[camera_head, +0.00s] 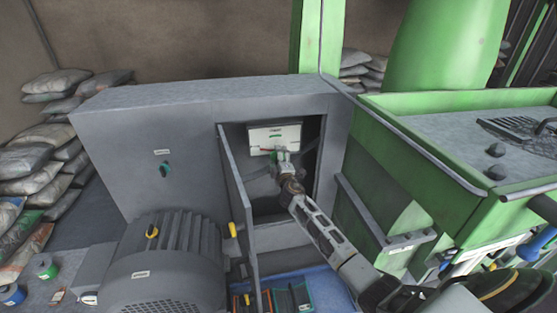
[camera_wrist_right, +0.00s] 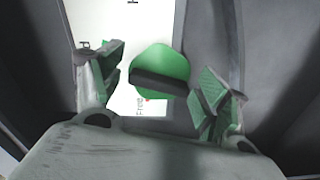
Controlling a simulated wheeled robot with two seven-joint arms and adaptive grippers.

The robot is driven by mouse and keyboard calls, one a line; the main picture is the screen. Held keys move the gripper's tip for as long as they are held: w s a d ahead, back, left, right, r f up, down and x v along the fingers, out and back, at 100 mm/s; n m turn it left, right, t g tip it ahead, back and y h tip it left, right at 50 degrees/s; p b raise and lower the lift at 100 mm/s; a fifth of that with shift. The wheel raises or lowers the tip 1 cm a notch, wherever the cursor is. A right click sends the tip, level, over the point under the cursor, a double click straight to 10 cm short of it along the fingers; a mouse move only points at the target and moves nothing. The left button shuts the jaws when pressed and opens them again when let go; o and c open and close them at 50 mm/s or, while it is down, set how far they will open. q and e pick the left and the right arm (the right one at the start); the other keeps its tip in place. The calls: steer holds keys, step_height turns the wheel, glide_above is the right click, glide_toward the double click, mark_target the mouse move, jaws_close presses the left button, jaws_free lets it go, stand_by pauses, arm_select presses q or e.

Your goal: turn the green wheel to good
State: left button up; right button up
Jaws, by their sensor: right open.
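The green wheel (camera_wrist_right: 160,68) is a round green knob with a dark bar across it, on a white panel (camera_wrist_right: 120,35) with small lettering that I cannot fully read. In the head view the white panel (camera_head: 274,137) sits inside the open grey cabinet. My right gripper (camera_head: 281,158) reaches into the cabinet in front of it and hides the wheel there. In the right wrist view my right gripper (camera_wrist_right: 160,88) is open, with its green-padded fingers on either side of the wheel and gaps on both sides. My left gripper is not in view.
The grey cabinet (camera_head: 180,115) has its narrow door (camera_head: 238,200) standing open left of my arm. A grey motor (camera_head: 170,265) stands in front. A green machine (camera_head: 410,190) is close on the right. Stacked sacks (camera_head: 40,165) lie at the far left.

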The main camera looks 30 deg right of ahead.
steer(key=shift+c, duration=0.4)
steer(key=c, duration=0.9)
steer(key=shift+m, duration=0.3)
steer(key=shift+f+m+b, duration=0.1)
steer(key=shift+m+b, duration=0.9)
steer(key=shift+b, duration=0.05)
steer(key=m+b, duration=0.1)
steer(key=m, duration=0.2)
steer(key=shift+m+b, duration=0.3)
steer(key=shift+b, duration=0.1)
steer(key=m, duration=0.4)
steer(key=shift+b, duration=0.4)
steer(key=m, duration=0.4)
steer(key=shift+m, duration=0.3)
